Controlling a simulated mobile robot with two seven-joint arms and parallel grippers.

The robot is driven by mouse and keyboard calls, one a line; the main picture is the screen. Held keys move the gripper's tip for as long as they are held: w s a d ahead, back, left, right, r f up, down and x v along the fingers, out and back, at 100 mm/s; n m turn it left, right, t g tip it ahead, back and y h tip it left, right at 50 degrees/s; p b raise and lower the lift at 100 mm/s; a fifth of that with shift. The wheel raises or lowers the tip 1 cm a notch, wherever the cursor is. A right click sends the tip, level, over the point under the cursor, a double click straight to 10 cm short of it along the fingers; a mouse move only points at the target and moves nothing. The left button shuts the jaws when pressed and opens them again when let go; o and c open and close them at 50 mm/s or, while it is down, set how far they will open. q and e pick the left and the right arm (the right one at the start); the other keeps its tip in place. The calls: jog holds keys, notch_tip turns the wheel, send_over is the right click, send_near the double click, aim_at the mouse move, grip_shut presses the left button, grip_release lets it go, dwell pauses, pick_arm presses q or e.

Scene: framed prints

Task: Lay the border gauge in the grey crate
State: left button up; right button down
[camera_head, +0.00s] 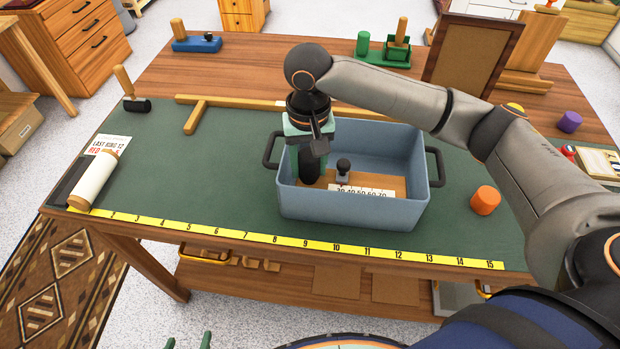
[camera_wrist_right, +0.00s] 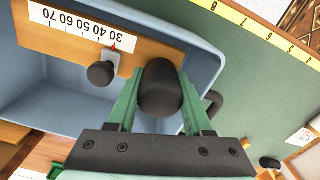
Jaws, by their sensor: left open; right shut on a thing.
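The border gauge (camera_head: 392,184) is a flat wooden board with a white number scale, a small black knob and a larger black grip. It is inside the grey crate (camera_head: 350,212), within the walls. Whether it touches the crate floor I cannot tell. My right gripper (camera_head: 310,163) reaches down into the crate's left part, shut on the gauge's black grip. In the right wrist view, the green fingers (camera_wrist_right: 160,88) flank the grip, with the gauge's board (camera_wrist_right: 70,42) beyond. My left gripper (camera_head: 189,341) is open and empty at the bottom edge, below the table.
The crate stands on a green mat (camera_head: 215,205) with a yellow ruler (camera_head: 220,232) along its front. An orange cylinder (camera_head: 485,200) stands to its right. A wooden T-square (camera_head: 197,115) lies behind. A paper roll (camera_head: 95,180) lies at far left.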

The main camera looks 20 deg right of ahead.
aim_at(308, 152)
jog(key=shift+f, duration=2.4)
jog(key=shift+f, duration=0.1)
jog(key=c, duration=0.6)
grip_release()
notch_tip(308, 152, up, 12)
jog(key=shift+r, duration=0.1)
